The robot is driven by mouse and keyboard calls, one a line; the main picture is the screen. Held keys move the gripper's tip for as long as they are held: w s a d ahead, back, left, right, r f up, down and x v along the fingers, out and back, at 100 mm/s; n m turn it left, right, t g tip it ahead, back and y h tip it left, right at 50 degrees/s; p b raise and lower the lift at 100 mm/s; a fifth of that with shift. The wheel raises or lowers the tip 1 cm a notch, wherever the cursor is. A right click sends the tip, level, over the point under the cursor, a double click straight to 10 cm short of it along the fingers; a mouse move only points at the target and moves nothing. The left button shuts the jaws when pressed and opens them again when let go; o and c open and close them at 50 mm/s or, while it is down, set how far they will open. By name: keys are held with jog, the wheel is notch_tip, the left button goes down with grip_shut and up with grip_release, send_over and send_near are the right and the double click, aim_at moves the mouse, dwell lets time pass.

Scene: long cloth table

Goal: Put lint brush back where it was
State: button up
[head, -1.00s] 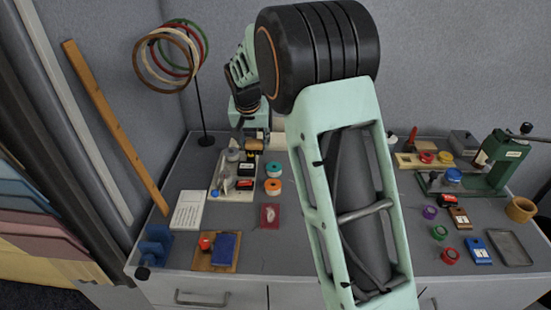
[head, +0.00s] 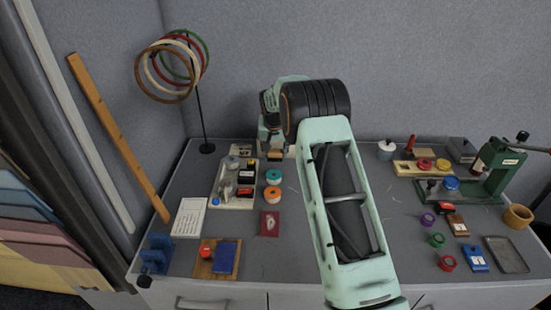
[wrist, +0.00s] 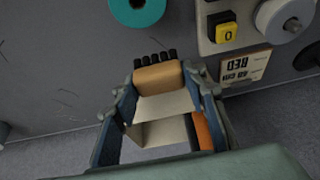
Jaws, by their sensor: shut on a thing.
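My gripper (wrist: 160,115) is shut on a tan wooden block with a row of dark bristle-like tips, which looks like the lint brush (wrist: 157,77). The brush sits between the blue-lined fingers in the wrist view. Cream panels and an orange and black piece show beside and below it; I cannot tell whether they belong to the brush. In the head view my gripper (head: 268,140) is over the back of the table, right of the parts tray, and the brush (head: 275,154) shows as a small tan patch under it. Whether the brush touches the table cannot be told.
The cream tray (head: 236,200) with spools and blocks stands left of the gripper. A teal tape roll (head: 273,176) and an orange one lie in front. A printed card (wrist: 246,68) lies close by the fingers. The grey wall is just behind.

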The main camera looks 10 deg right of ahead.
aim_at(275, 157)
jog(key=shift+w+d+f, duration=0.1)
jog(key=shift+f, duration=1.55)
jog(key=shift+f, duration=0.25)
jog(key=o, duration=1)
jog(key=shift+r, duration=0.1)
jog(key=shift+r, duration=0.55)
jog(key=v, duration=1.1)
